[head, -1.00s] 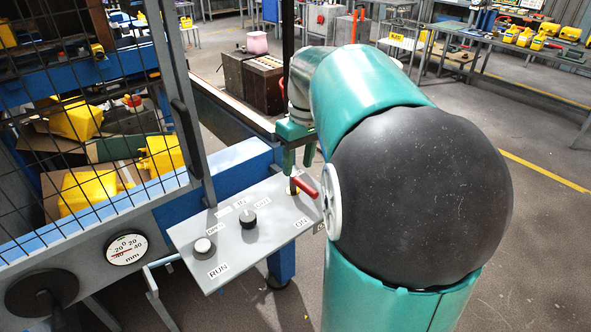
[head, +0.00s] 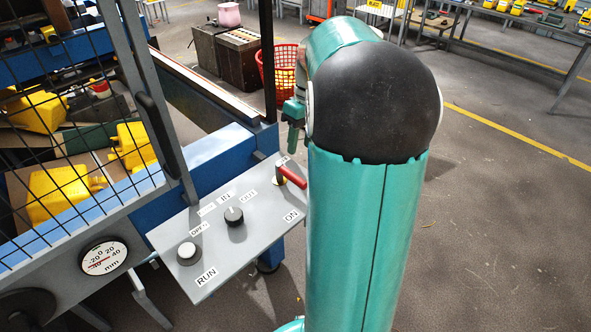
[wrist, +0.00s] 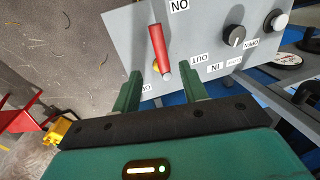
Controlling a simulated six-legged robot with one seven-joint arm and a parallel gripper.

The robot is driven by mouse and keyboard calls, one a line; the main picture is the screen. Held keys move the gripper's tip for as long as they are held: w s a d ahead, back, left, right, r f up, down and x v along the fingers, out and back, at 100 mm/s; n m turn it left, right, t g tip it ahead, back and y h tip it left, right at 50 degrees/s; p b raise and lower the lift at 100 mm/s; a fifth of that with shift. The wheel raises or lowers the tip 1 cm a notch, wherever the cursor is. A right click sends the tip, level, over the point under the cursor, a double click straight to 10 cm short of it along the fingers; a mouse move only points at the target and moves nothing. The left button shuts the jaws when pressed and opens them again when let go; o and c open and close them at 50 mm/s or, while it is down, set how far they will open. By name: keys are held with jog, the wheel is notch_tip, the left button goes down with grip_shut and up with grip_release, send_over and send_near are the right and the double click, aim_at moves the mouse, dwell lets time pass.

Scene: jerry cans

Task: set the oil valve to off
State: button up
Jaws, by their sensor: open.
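The oil valve is a red lever (head: 293,177) on a brassy yellow fitting at the right end of a grey sloping panel (head: 205,262). In the head view its handle slants down and right toward the panel's right edge, with the ON label (head: 291,216) below it. In the wrist view the lever (wrist: 157,46) points up the picture, its upper end beside the ON label. A label by the left finger is partly covered. My gripper (wrist: 161,88) is open and empty. Its fingers are either side of the lever's lower end in the picture, apparently short of it. In the head view my gripper (head: 294,126) is above the lever.
A black knob (head: 233,215) and a white RUN button (head: 187,252) sit left on the panel. A mesh guard (head: 65,130) rises behind it. A red basket (head: 280,68) stands on the floor beyond. Open floor lies to the right.

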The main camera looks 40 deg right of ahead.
aim_at(296, 176)
jog(key=f, duration=0.3)
jog(key=a+f, duration=0.1)
jog(key=f, duration=0.2)
jog(key=a+f, duration=0.1)
jog(key=f, duration=0.2)
jog(key=shift+s+f, duration=0.15)
jog(key=shift+f, duration=0.15)
grip_shut()
